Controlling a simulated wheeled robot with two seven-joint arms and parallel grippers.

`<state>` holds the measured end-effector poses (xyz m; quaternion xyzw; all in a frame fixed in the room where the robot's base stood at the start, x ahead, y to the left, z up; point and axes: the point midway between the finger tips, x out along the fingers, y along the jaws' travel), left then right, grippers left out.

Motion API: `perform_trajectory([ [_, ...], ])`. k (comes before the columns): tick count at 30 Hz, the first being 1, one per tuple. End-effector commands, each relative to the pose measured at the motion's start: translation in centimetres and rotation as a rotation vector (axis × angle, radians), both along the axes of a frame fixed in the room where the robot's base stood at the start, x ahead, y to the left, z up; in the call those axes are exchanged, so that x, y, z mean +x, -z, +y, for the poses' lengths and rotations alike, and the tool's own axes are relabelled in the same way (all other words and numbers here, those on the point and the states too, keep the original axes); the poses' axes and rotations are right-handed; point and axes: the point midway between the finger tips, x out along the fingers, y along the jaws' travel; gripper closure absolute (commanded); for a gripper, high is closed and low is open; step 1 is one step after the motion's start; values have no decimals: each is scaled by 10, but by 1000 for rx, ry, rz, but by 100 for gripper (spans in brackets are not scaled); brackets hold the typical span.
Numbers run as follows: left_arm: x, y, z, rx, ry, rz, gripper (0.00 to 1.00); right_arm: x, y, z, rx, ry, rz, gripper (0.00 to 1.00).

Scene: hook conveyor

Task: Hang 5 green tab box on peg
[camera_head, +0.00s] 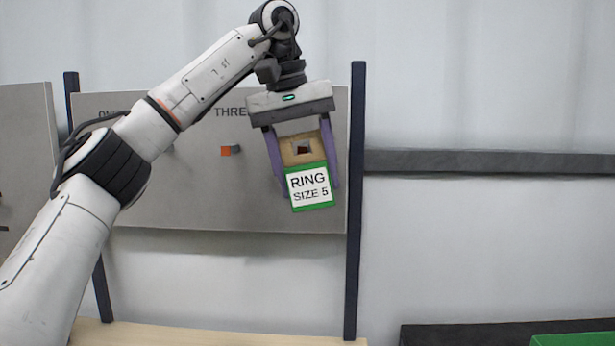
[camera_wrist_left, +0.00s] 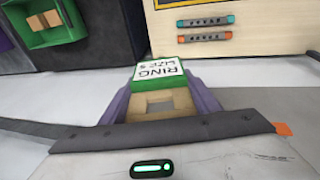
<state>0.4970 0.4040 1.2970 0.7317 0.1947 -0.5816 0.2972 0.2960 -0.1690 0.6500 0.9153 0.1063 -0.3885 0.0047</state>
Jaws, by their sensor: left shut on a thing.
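A box (camera_head: 313,187) with a green lower part, a white label reading "RING SIZE 5" and a tan tab with a square hole is held upright, slightly tilted, by my left gripper (camera_head: 308,185). The purple fingers are shut on its sides. The box also shows in the left wrist view (camera_wrist_left: 160,76), with its tab hole visible. An orange-tipped peg (camera_head: 226,151) sticks out of the grey panel (camera_head: 200,205) under the word "THREE", left of the box and apart from it. My right gripper is not in view.
Dark posts (camera_head: 355,250) flank the panel; a dark rail (camera_head: 480,162) runs right. A green bin (camera_wrist_left: 72,34) with tan items sits on a dark surface. Teal-ended and orange-ended bars (camera_wrist_left: 205,22) lie on the wooden surface (camera_wrist_left: 270,30). My left arm hides part of the panel.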

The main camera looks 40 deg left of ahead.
Motion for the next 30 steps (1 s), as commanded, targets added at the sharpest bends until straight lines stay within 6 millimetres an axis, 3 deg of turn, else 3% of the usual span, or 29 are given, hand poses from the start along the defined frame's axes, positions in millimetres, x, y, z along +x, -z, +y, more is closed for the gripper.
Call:
perform_trajectory([
  [11,18,1,15,0,-1,0,67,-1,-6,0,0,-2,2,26],
  [30,47,3,39,-2,-1,2,67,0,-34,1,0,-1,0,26],
])
